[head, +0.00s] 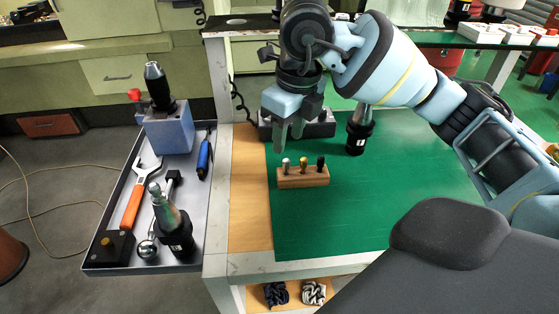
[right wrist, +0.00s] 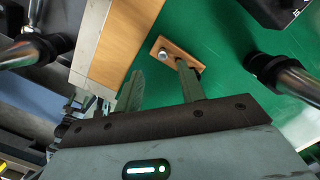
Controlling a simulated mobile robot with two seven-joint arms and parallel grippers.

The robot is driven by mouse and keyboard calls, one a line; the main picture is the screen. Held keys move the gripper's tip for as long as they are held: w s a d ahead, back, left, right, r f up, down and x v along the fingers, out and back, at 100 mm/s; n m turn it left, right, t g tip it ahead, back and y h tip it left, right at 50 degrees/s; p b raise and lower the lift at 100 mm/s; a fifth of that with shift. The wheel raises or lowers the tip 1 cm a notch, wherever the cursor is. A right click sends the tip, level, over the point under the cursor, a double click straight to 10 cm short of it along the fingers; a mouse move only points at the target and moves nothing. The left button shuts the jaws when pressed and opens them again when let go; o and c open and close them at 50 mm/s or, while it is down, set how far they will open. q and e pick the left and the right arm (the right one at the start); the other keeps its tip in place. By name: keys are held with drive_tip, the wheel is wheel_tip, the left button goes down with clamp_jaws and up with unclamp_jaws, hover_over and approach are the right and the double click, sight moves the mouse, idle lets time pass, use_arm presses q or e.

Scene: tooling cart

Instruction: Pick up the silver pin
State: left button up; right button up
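The silver pin (head: 286,165) stands upright at the left end of a small wooden block (head: 303,181). A brass pin (head: 303,164) and a black pin (head: 320,163) stand beside it in the same block. My right gripper (head: 288,143) is open and empty, pointing down above the silver pin's end of the block, with a gap to the pin. In the right wrist view the silver pin's round top (right wrist: 166,54) shows beyond the gap between the fingers (right wrist: 163,86). One finger partly hides the block there. My left gripper is not in view.
The block stands on a green mat (head: 370,215). A black tool holder (head: 360,130) stands behind it to the right. A grey side tray (head: 110,262) at left carries a wrench (head: 133,205), a screwdriver (head: 204,157) and other tools. The mat right of the block is clear.

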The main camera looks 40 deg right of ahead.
sight(287, 160)
drive_tip(key=shift+w+d+f, duration=0.1)
drive_tip(key=shift+w+f, duration=0.05)
drive_tip(key=shift+f, duration=1.15)
drive_tip(key=shift+w+f, duration=0.15)
drive_tip(key=shift+f, duration=1.15)
drive_tip(key=shift+w+d+f, duration=0.1)
drive_tip(key=shift+w+f, duration=0.05)
drive_tip(key=shift+f, duration=1.15)
clamp_jaws()
